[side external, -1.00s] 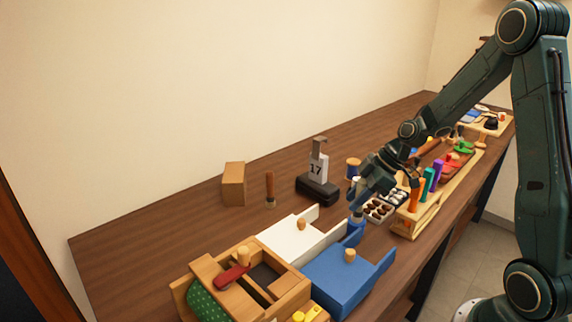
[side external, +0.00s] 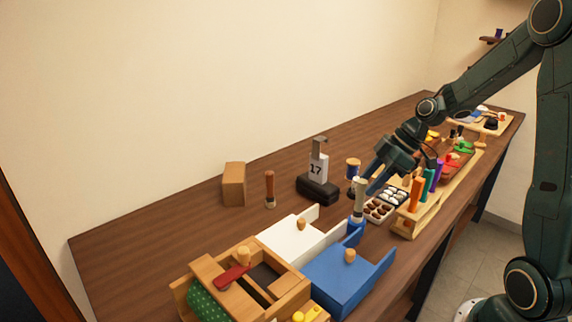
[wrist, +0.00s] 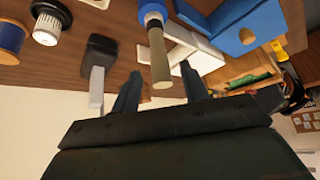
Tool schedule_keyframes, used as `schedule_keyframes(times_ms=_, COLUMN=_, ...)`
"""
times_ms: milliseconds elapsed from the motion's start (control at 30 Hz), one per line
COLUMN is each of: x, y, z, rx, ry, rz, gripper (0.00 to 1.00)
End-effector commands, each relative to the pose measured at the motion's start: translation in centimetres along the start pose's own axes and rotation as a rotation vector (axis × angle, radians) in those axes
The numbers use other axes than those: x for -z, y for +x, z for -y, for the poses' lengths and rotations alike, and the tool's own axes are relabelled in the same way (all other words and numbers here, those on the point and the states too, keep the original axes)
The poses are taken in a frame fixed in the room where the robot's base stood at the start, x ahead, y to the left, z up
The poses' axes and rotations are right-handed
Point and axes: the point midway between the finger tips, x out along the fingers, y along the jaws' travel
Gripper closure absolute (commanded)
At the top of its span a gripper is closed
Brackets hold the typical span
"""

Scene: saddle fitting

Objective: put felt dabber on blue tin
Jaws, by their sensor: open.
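The felt dabber (side external: 359,190), with a pale beige handle and a dark band, stands upright in the side view. Its lower end is at the small blue tin (side external: 357,221). In the wrist view, the dabber's handle (wrist: 160,62) points toward me, with the blue tin (wrist: 151,9) around or under its far end; exact contact is hidden. My gripper (side external: 373,180) is open and empty, just to the upper right of the handle. In the wrist view, its fingertips (wrist: 160,84) are apart, with the handle's end showing between them.
A blue box (side external: 335,281) and white box (side external: 290,238) stand in front. A compartment tray (side external: 376,213) and a rack of coloured sticks (side external: 408,224) are at right. A block marked 17 (side external: 317,168) and a blue spool (side external: 353,168) stand behind.

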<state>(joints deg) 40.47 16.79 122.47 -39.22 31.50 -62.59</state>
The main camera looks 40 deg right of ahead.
Motion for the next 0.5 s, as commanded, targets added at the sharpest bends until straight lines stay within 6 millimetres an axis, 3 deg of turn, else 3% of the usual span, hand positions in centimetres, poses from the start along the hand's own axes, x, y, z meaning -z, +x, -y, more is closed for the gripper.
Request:
schedule_keyframes(times_ms=200, x=0.0, y=-3.6, z=-0.1, rx=-0.004, ry=0.0, rz=0.001, gripper=0.56)
schedule_keyframes(times_ms=500, x=0.0, y=-6.1, z=0.0, rx=-0.001, ry=0.0, rz=0.0, gripper=0.56)
